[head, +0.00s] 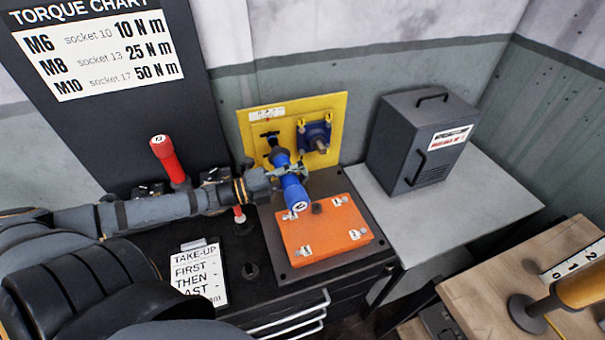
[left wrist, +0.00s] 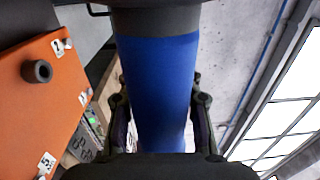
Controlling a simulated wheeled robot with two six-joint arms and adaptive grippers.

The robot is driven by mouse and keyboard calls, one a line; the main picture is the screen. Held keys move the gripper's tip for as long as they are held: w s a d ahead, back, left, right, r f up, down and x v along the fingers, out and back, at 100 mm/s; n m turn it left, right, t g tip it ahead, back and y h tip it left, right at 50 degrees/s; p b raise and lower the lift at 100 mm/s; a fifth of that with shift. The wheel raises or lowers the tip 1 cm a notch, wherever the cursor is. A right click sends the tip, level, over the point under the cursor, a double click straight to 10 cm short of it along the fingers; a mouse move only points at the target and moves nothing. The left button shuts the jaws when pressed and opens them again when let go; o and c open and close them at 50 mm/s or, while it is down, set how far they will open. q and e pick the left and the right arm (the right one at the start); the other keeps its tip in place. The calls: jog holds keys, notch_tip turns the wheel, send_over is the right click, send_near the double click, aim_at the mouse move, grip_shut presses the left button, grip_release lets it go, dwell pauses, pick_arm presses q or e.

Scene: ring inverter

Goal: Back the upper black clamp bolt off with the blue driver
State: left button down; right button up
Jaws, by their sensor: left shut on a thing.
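The blue driver (head: 294,192) is held by my left gripper (head: 287,172), with its capped end toward me and its dark nose pointing at the yellow panel (head: 335,108). In the left wrist view the blue body (left wrist: 158,85) fills the space between the two fingers (left wrist: 160,115). A black clamp part (head: 270,135) shows on the panel's left side, just above the driver's nose. The nose overlaps this area, and I cannot tell whether it sits on a bolt. My right gripper is not in view.
An orange block (head: 318,250) with numbered tags lies below the driver. A blue bracket (head: 316,132) is on the panel's right. A red driver (head: 166,156) stands upright at left. A grey cabinet (head: 400,142) stands on the right table, whose front is clear.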

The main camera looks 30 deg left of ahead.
pick_arm(q)
jog(key=shift+r, duration=0.15)
dwell(0.4)
jog(key=shift+w+a, duration=0.35)
jog(key=shift+a, duration=0.05)
dwell(0.5)
